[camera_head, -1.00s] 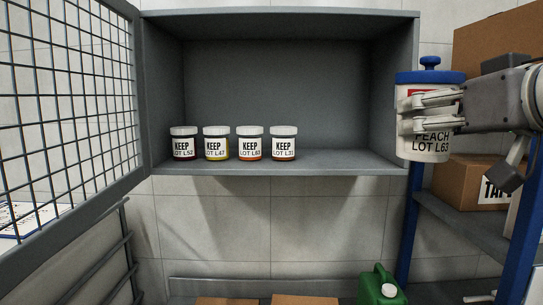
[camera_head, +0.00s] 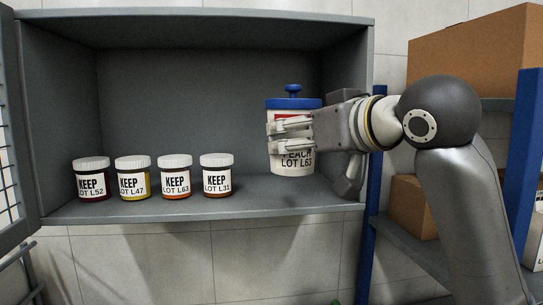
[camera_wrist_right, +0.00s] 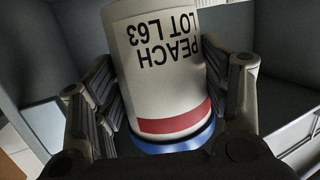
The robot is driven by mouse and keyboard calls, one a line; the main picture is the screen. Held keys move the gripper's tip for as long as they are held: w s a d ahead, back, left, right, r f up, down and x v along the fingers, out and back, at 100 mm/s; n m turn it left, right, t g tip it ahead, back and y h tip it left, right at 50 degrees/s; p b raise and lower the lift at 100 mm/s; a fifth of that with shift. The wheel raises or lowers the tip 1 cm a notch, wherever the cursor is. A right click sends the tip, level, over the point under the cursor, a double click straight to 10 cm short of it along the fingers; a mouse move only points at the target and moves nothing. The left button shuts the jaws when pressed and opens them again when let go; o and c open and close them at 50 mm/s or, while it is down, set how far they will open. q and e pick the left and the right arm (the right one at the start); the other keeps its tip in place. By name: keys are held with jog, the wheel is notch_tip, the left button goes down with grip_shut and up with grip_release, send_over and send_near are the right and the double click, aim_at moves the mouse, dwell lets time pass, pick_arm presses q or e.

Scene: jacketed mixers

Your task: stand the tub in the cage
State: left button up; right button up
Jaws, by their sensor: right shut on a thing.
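The tub (camera_head: 292,160) is white with a blue knobbed lid, a red band and a label reading PEACH LOT L63. My right gripper (camera_head: 290,136) is shut around its sides and holds it upright inside the right part of the open grey cage (camera_head: 190,212). The tub's base looks close to the cage floor; I cannot tell whether it touches. In the right wrist view the tub (camera_wrist_right: 160,60) sits between both fingers, with its lid toward the bottom of the picture. My left gripper is not in view.
Several small jars marked KEEP (camera_head: 132,178) stand in a row on the cage floor's left side. The floor between them and the tub is clear. The mesh door (camera_head: 10,150) is open at left. A blue-post rack with cardboard boxes (camera_head: 470,55) stands at right.

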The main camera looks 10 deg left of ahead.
jog(key=w+a+p, duration=0.5)
jog(key=w+p, duration=0.1)
jog(key=w, duration=0.6)
notch_tip(320, 180, down, 4)
jog(key=shift+w+d+f+p, duration=0.1)
jog(key=shift+p, duration=0.9)
notch_tip(320, 180, down, 2)
jog(key=shift+w+f+p, duration=0.1)
jog(key=shift+w+p, duration=0.05)
jog(key=shift+p, duration=0.9)
jog(key=shift+w+f, duration=0.1)
jog(key=shift+f, duration=0.2)
